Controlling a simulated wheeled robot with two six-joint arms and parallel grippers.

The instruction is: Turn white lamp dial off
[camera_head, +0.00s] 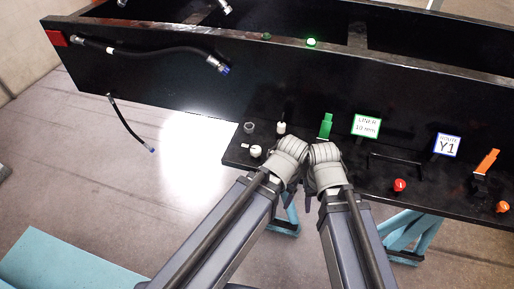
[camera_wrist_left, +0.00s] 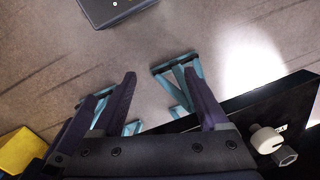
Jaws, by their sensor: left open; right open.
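A white dial (camera_head: 255,151) sits on the near left part of the black panel, just left of my left wrist. In the left wrist view what appears to be the same white dial (camera_wrist_left: 266,139) is at the lower right, outside the jaws. My left gripper (camera_wrist_left: 160,73) is open, with nothing between its fingers. In the head view its fingers cannot be made out. My right gripper (camera_head: 323,154) is close beside the left one over the panel; its fingertips are hard to make out. A bright white light patch (camera_head: 200,150) lies on the floor.
Near the dial are a grey ring (camera_head: 249,128) and a white-tipped post (camera_head: 281,128). To the right are a green lever (camera_head: 326,125), a red knob (camera_head: 399,185) and an orange lever (camera_head: 487,161). Black hoses (camera_head: 150,51) hang at the left. Blue supports (camera_head: 410,232) stand below.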

